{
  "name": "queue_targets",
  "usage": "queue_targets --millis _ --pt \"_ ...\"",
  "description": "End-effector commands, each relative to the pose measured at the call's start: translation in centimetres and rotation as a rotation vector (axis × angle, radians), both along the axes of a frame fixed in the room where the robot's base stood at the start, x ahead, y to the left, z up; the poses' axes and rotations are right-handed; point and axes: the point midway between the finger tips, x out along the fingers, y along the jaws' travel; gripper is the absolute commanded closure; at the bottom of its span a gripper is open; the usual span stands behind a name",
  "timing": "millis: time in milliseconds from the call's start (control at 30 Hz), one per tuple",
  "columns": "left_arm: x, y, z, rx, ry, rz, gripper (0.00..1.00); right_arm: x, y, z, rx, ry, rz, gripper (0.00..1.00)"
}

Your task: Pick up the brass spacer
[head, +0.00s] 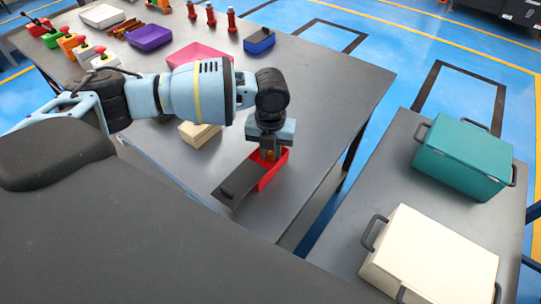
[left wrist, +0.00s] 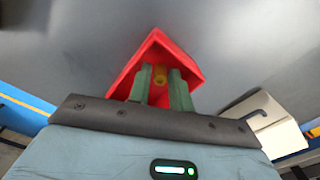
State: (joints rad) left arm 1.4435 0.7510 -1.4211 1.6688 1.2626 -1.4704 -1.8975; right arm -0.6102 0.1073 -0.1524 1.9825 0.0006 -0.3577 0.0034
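The brass spacer (left wrist: 160,76) stands in a red bin (left wrist: 127,75), between the two fingers of my left gripper (left wrist: 161,88). The fingers are apart, one on each side of it, and I cannot tell whether they touch it. In the head view my left gripper (head: 268,155) points down into the red bin (head: 272,176) near the front right of the grey table. Only a small brownish-orange bit of the spacer's area shows there; the gripper hides the rest. My right gripper is not in view.
A beige block (head: 198,133) and a pink tray (head: 198,54) are on the table (head: 335,85). A purple bin (head: 150,37) is farther back. Teal (head: 465,150) and cream (head: 430,255) boxes stand on a side table.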

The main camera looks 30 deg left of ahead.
Motion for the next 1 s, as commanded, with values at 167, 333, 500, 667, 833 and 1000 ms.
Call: queue_targets --millis 167,333,500,667,833,1000 --pt "0.0 0.0 0.0 0.000 0.000 0.000 1.00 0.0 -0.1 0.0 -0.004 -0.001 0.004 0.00" --pt "0.0 0.0 0.0 0.000 0.000 0.000 1.00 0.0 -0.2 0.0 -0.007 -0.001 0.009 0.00" --pt "0.0 0.0 0.6 -0.001 -0.001 0.000 1.00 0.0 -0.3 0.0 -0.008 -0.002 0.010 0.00" --pt "0.1 0.0 2.9 -0.002 -0.005 -0.001 1.00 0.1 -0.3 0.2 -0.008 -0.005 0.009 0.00" --pt "0.1 -0.1 6.2 -0.002 -0.004 -0.001 1.00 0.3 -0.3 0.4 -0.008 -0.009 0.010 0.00" --pt "0.1 0.0 8.7 -0.002 -0.002 0.000 1.00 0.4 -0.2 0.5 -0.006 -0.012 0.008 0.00"
